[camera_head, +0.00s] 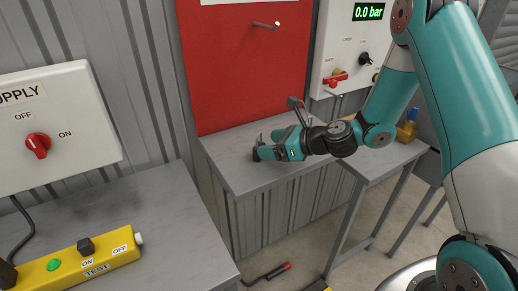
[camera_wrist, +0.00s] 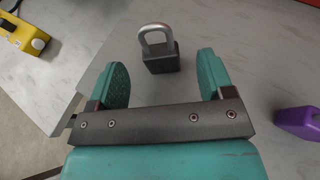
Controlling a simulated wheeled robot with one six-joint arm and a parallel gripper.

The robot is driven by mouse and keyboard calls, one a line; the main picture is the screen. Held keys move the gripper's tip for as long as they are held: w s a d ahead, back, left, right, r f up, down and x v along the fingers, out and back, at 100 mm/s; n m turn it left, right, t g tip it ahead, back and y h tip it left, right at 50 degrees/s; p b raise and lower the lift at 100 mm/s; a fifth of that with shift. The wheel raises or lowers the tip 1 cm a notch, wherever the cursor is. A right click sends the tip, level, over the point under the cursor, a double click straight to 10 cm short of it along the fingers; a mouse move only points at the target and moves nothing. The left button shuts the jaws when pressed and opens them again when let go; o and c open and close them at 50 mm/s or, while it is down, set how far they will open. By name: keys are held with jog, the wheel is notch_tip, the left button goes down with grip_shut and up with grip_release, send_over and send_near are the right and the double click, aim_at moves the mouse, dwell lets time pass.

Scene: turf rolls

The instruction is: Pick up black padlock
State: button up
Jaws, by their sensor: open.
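The black padlock (camera_wrist: 161,61) with its silver shackle stands on the grey table in the wrist view, ahead of my gripper and between the lines of its two fingers. My gripper (camera_wrist: 160,75) is open, and its teal fingers are apart from the padlock on both sides. In the head view, my gripper (camera_head: 262,147) is low over the middle grey table (camera_head: 235,165). A dark shape at its fingertips there may be the padlock, but it is too small to tell.
A purple object (camera_wrist: 299,122) lies on the table to the right in the wrist view. A yellow control box (camera_head: 80,262) sits on the left bench, with a gap between the benches. A red panel (camera_head: 245,70) rises behind the table.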

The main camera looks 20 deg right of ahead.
jog(key=x, duration=0.2)
jog(key=p+x, duration=0.1)
jog(key=x, duration=0.1)
jog(key=shift+w+a+f, duration=0.1)
jog(key=shift+a+f, duration=0.1)
jog(key=shift+f, duration=0.15)
jog(key=shift+c, duration=0.4)
jog(key=c, duration=1.1)
jog(key=shift+o, duration=0.2)
notch_tip(320, 180, up, 20)
